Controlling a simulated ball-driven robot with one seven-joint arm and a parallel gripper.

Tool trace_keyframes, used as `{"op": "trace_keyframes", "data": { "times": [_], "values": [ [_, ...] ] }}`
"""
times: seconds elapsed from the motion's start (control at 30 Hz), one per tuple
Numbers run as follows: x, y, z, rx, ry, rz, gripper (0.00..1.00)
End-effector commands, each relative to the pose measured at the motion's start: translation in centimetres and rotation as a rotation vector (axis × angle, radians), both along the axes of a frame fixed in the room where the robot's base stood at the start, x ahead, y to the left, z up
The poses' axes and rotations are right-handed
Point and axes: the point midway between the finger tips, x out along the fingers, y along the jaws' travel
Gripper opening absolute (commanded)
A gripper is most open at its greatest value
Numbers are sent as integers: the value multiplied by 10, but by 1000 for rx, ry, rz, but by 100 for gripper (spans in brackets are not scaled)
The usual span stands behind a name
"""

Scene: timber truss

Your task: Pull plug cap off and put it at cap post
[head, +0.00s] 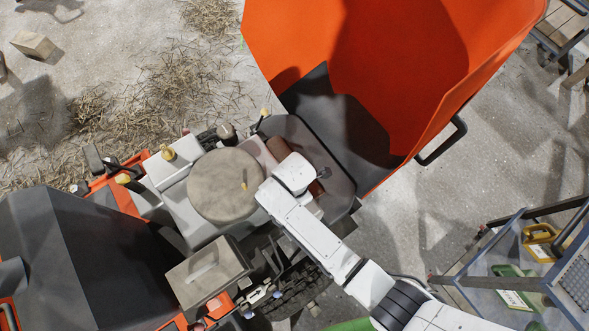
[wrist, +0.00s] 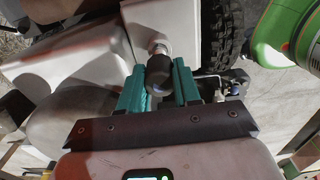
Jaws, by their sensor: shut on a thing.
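In the wrist view, my gripper (wrist: 158,85) has its teal fingers closed on a dark, rounded cap (wrist: 158,72). A short pale metal stub (wrist: 157,48) shows just beyond the cap, in line with it. I cannot tell whether the cap still touches the stub. In the head view, my white arm reaches over the machine beside the round grey-brown cover (head: 227,186), and I cannot make out the fingers or the cap there. I cannot identify the cap post in either view.
A big orange hopper (head: 290,45) rises behind the machine. A black tyre (wrist: 222,40) and a green round body (wrist: 268,40) stand close on the right in the wrist view. A blue-framed cart (head: 480,255) stands at the right. Straw (head: 175,85) lies on the floor.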

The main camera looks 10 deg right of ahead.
Motion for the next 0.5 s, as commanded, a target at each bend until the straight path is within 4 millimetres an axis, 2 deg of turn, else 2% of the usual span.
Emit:
{"op": "trace_keyframes", "data": {
  "times": [0.17,0.5],
  "values": [
    [0,0,2,0,0,0,0],
    [0,0,19,0,0,0,0]
  ]
}}
